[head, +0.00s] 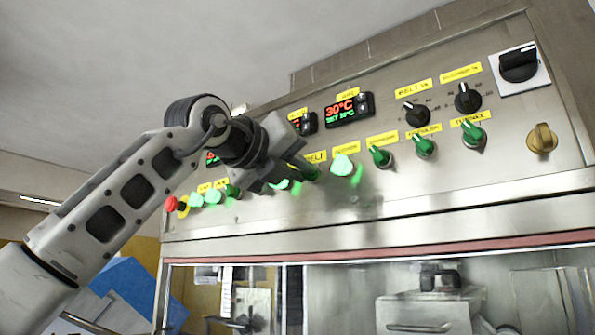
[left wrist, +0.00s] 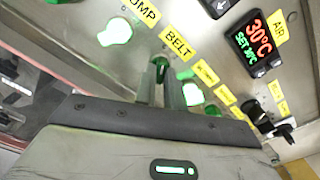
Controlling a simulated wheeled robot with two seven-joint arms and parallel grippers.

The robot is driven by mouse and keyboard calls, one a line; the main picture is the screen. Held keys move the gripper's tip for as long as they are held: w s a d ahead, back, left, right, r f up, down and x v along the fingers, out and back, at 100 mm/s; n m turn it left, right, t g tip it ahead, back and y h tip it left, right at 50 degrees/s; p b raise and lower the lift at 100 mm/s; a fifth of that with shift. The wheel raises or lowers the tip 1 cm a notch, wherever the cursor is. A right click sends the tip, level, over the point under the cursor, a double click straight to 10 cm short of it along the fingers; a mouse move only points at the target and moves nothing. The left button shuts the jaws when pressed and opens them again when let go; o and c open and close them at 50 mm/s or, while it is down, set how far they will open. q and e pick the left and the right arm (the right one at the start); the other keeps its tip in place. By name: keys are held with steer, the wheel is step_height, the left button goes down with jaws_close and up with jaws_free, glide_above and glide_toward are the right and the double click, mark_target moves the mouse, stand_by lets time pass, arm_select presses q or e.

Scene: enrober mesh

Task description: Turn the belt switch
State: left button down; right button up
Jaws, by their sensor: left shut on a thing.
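The belt switch, a dark green knob (left wrist: 161,64), sits below the yellow BELT label (left wrist: 178,45) in the left wrist view. In the head view the BELT label (head: 316,157) shows just right of my left gripper (head: 299,168), and the gripper hides part of the switch. My left gripper also shows in the left wrist view (left wrist: 159,80), its two narrow fingers on either side of the knob and shut on it. The exact contact and the knob's angle are hard to see. My right gripper is not in view.
Lit green switches stand on both sides, one at the right (head: 342,165). A red stop button (head: 171,203) is at the panel's left. A glazed cabinet is below.

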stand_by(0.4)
arm_select(q)
steer(key=c, duration=1.5)
jaws_free()
steer(key=shift+s, duration=0.1)
